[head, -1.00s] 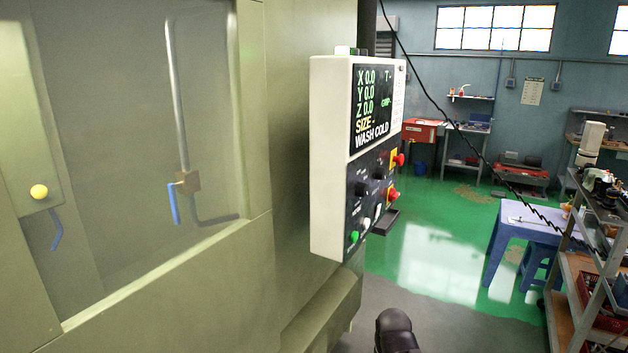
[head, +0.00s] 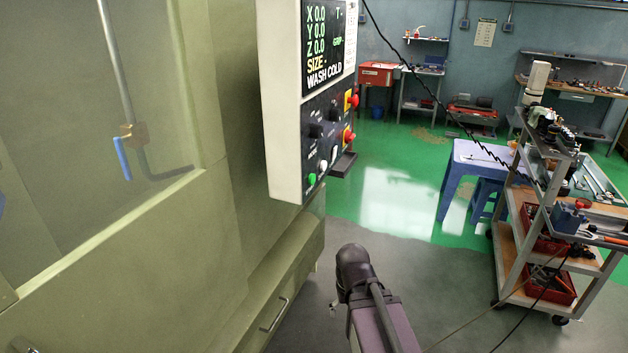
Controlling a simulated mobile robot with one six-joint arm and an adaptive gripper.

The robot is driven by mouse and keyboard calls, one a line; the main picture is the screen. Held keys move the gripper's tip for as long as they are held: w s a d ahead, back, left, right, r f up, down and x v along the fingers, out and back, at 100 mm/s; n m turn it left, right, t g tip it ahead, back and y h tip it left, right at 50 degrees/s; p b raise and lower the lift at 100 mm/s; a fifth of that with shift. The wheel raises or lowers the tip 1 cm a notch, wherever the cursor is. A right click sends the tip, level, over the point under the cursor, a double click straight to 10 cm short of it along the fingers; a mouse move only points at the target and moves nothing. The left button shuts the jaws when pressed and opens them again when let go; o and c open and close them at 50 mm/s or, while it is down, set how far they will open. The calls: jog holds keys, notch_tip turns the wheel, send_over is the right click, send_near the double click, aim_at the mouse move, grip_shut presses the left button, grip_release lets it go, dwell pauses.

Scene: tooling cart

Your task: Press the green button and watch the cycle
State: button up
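The green button (head: 311,180) is at the lower left of the control panel (head: 283,130), below the dark screen (head: 322,45). The screen reads X 0.0, Y 0.0, Z 0.0, SIZE and WASH COLD. Part of my arm shows at the bottom middle, below and apart from the panel. My gripper's fingers cannot be made out.
The green machine (head: 200,220) with its window fills the left side. A tool cart (head: 507,240) stands at the right, with a purple table (head: 462,160) behind it. A black coiled cable hangs across the middle. The floor between the machine and the cart is clear.

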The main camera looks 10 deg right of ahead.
jog(key=shift+c, duration=0.2)
grip_shut()
dwell(1.2)
